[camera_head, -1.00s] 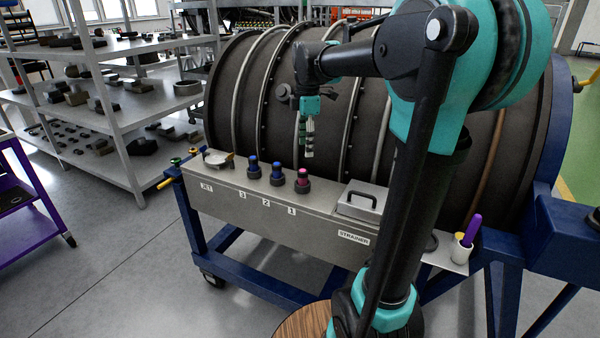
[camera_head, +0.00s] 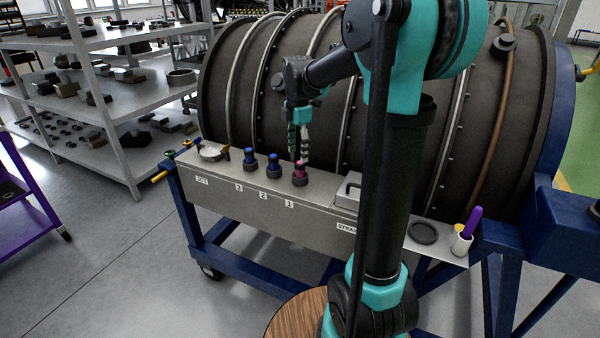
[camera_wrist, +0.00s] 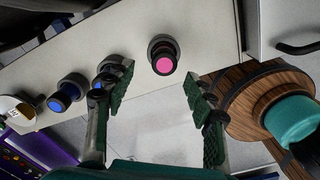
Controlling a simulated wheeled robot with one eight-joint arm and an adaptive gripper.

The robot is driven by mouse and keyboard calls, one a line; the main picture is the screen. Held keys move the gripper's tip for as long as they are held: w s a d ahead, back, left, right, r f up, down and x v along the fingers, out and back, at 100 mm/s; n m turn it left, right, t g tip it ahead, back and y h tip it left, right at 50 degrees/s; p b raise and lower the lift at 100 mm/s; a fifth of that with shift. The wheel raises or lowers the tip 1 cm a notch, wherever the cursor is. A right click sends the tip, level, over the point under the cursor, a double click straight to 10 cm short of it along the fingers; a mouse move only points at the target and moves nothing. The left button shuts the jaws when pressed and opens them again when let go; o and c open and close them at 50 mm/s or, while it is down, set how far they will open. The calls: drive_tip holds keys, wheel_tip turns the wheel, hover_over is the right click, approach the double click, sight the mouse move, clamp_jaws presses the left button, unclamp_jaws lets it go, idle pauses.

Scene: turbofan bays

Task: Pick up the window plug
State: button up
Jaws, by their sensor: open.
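Several plugs stand in a row on the grey bench top, and none is named as the window plug. A plug with a pink top and dark collar (camera_head: 300,178) stands behind label 1. My gripper (camera_head: 298,158) is open, pointing down just over the pink plug. In the wrist view the pink plug (camera_wrist: 164,62) shows between the spread fingers (camera_wrist: 158,82), apparently untouched. One blue plug there (camera_wrist: 108,66) is partly hidden behind a finger.
The grey bench (camera_head: 225,188) runs along the large dark ribbed engine casing (camera_head: 228,100). A lidded strainer box (camera_head: 347,192) stands right of the plugs, partly behind my arm. A round dish (camera_head: 211,151) sits at the left end. A cup with a purple handle (camera_head: 463,240) stands far right.

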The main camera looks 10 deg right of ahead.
sight(300, 164)
drive_tip(key=shift+s+d+f, duration=0.1)
drive_tip(key=shift+d+f, duration=0.05)
drive_tip(key=shift+f, duration=1.3)
drive_tip(key=shift+s+d+f, duration=0.1)
drive_tip(key=shift+d+f, duration=0.05)
drive_tip(key=shift+f, duration=1.25)
drive_tip(key=shift+c, duration=0.6)
clamp_jaws()
